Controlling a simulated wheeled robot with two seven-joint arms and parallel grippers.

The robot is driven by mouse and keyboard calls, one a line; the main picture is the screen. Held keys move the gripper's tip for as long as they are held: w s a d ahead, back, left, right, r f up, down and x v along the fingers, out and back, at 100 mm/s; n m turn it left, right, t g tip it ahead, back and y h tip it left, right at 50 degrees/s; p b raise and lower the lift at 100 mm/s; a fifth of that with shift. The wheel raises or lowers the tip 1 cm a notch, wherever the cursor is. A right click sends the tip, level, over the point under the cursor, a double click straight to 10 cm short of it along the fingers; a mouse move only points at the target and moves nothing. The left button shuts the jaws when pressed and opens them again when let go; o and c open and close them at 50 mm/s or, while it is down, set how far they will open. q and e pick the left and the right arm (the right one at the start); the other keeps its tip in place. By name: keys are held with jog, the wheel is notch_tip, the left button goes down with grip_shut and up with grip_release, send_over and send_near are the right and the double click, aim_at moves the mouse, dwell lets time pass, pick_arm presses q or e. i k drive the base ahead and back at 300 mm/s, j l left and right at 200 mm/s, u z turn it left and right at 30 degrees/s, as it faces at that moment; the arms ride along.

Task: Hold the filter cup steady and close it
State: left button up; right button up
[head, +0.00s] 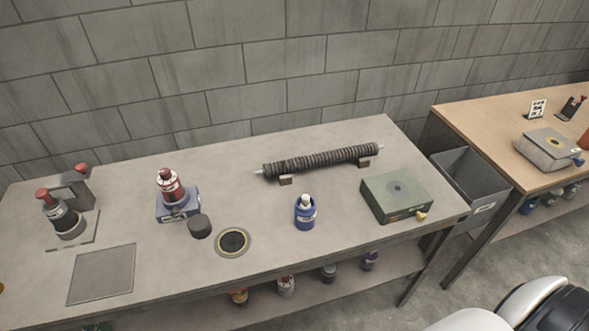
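I cannot tell for sure which object is the filter cup. A blue cup-shaped container (305,213) with a pale top stands upright on the grey table, right of centre. A red and white canister (170,187) stands on a blue base (178,206) further left. A loose black round cap (199,226) lies beside that base, apart from both containers. A dark round disc with a pale rim (233,242) lies flat near the front. Neither of my grippers is in view.
A ribbed tube (321,160) lies on supports at the back. A green box (396,194) sits at the right, a red-and-black device (66,219) at the left. A flat grey plate (101,274) lies front left. A grey bin (470,180) stands between the tables.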

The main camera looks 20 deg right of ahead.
aim_at(304, 219)
jog(key=l+z, duration=0.15)
jog(key=z, duration=0.65)
